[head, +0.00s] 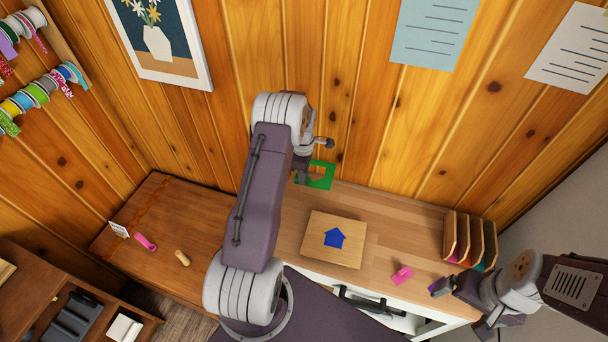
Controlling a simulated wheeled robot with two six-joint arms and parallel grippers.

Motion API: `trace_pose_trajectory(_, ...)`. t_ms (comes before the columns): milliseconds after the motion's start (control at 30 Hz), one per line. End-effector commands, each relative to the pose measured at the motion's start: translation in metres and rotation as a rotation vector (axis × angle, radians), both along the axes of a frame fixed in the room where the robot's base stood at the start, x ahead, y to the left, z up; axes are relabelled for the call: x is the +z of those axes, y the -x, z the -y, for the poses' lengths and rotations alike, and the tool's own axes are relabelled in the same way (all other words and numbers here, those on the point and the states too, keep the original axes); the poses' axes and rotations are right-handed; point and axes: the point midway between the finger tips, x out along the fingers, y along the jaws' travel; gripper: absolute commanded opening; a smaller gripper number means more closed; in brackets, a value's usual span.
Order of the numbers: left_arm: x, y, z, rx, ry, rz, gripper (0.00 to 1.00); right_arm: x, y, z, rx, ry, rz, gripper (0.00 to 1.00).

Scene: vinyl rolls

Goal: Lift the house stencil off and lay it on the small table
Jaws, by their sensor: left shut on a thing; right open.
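The green house stencil (327,181) is a flat sheet with a cut-out, near the wall at the back of the worktop. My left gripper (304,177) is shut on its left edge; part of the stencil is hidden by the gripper. A blue house shape (335,237) lies on a light wooden board (320,255), apart from the stencil. My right gripper (438,286) is open and empty at the right, near the worktop's front edge. I cannot tell for certain which surface is the small table; a darker brown tabletop (165,205) adjoins the worktop at left.
A pink tool (402,275) lies right of the board. A wooden divider rack (468,242) stands at the back right. A pink-handled tool (145,242), a wooden-handled tool (183,258) and a small white card (119,230) are on the brown top, with bare room behind them.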

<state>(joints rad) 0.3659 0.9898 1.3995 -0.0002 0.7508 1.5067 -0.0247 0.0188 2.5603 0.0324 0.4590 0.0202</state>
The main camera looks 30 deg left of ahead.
Motion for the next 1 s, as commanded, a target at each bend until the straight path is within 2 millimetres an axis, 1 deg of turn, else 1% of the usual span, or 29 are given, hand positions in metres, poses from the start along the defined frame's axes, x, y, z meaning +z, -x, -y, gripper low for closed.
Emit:
trace_pose_trajectory(167, -0.012, 0.000, 0.000, 0.000, 0.000, -0.001, 0.00, -0.009, 0.000, 0.000, 0.000, 0.000, 0.000, 0.93)
trace_pose_trajectory(633, -0.066, 0.000, 0.000, -0.001, 0.000, 0.000, 0.00, -0.047, 0.000, 0.000, 0.000, 0.000, 0.000, 0.93)
trace_pose_trajectory(767, -0.071, 0.000, 0.000, -0.001, 0.000, 0.000, 0.00, -0.050, 0.000, 0.000, 0.000, 0.000, 0.000, 0.93)
trace_pose_trajectory(1000, -0.070, 0.000, 0.000, -0.001, 0.000, 0.000, 0.00, -0.049, 0.000, 0.000, 0.000, 0.000, 0.000, 0.93)
